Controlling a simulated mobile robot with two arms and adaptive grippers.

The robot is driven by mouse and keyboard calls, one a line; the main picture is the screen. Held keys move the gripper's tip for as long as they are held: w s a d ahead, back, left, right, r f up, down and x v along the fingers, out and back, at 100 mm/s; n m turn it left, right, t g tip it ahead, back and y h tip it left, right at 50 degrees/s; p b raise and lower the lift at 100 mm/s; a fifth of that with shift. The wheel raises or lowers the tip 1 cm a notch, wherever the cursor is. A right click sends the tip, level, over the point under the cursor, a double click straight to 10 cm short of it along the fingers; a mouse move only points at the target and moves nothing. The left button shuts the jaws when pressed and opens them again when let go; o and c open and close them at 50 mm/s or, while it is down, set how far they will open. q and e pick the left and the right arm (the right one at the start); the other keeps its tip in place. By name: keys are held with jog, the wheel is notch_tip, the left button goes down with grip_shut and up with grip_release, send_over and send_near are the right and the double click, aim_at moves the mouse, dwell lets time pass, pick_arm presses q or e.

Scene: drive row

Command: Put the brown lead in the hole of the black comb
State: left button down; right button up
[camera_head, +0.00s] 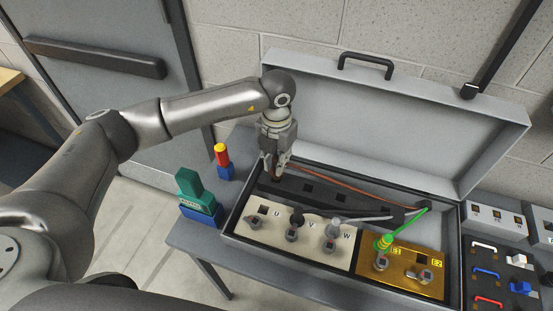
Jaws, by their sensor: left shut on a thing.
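The black comb (326,195) is a long dark bar with square holes, lying inside the open grey case. The brown lead (352,182) runs as a thin orange-brown cable from the right end of the comb area to my left gripper. My left gripper (274,176) points down at the comb's left end and is shut on the end of the brown lead. The fingers hide the lead's tip and the hole near it, so I cannot tell whether the tip is in the hole. My right gripper is not in view.
A cream panel (262,240) marked U, V, W holds several terminals. Grey and black leads cross it. A green lead (407,228) ends on the gold panel (405,284). Green and red-yellow objects (222,158) stand left of the case. The raised lid (400,110) is behind.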

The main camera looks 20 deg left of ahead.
pick_arm(q)
jog(key=shift+f, duration=0.25)
jog(key=shift+f+b, duration=1.45)
jog(key=shift+b, duration=0.15)
jog(key=c, duration=1.3)
grip_release()
notch_tip(320, 180, up, 12)
jog(key=shift+r, duration=0.1)
